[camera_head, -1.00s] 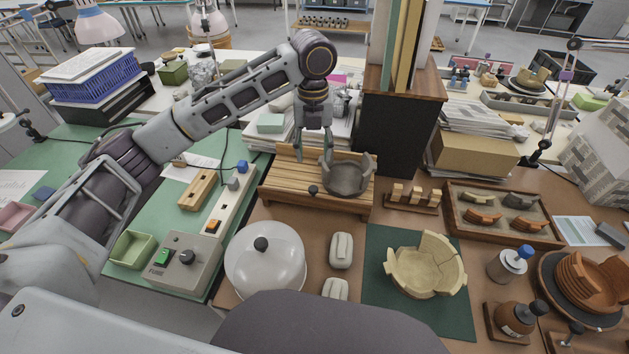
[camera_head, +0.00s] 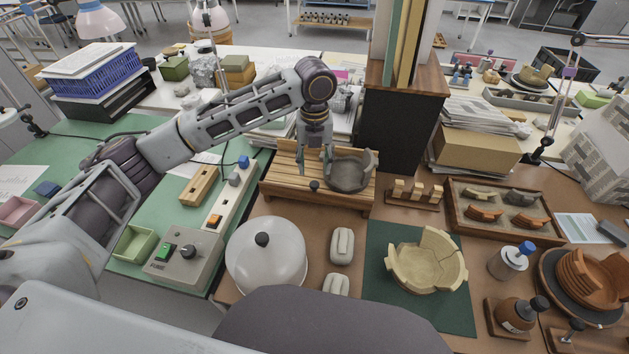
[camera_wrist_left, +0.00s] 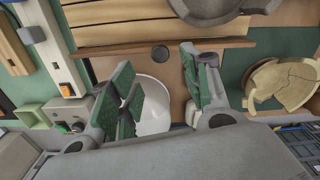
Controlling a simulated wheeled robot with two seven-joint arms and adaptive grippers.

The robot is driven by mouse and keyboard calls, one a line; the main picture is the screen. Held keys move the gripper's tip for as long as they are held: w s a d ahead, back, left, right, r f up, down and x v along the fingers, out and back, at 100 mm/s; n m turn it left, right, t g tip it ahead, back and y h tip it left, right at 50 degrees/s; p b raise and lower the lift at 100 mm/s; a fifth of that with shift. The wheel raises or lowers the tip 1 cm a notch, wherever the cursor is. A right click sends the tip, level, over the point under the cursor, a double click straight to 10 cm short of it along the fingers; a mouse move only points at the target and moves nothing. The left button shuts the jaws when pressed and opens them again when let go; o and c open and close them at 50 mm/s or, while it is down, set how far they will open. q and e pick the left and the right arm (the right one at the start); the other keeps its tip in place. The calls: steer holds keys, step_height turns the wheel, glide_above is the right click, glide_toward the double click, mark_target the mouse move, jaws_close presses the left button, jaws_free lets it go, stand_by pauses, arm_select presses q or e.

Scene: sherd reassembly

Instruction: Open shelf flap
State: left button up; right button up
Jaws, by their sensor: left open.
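The slatted wooden shelf (camera_head: 285,180) stands on the brown table in the middle of the head view. A dark round knob (camera_head: 314,185) shows at its front; I cannot tell clearly how the flap is set. The knob also shows in the left wrist view (camera_wrist_left: 159,53), beyond the fingers. A grey broken bowl (camera_head: 349,176) sits at the right of the shelf. My left gripper (camera_head: 317,168) is above the shelf, just over the knob and left of the bowl. Its green-padded fingers (camera_wrist_left: 158,72) are apart, with nothing between them. My right gripper is not in view.
A white dome cover (camera_head: 266,262) with a black knob stands in front of the shelf. A dark cabinet (camera_head: 395,130) rises behind it at the right. A green mat (camera_head: 380,300) bears a pale cracked bowl (camera_head: 427,262). A switch box (camera_head: 180,262) is at the left.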

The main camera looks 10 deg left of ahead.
mark_target(314, 183)
arm_select(q)
step_height(314, 183, down, 6)
steer(key=shift+f, duration=0.8)
steer(key=shift+c, duration=0.8)
steer(key=c, duration=0.7)
jaws_close()
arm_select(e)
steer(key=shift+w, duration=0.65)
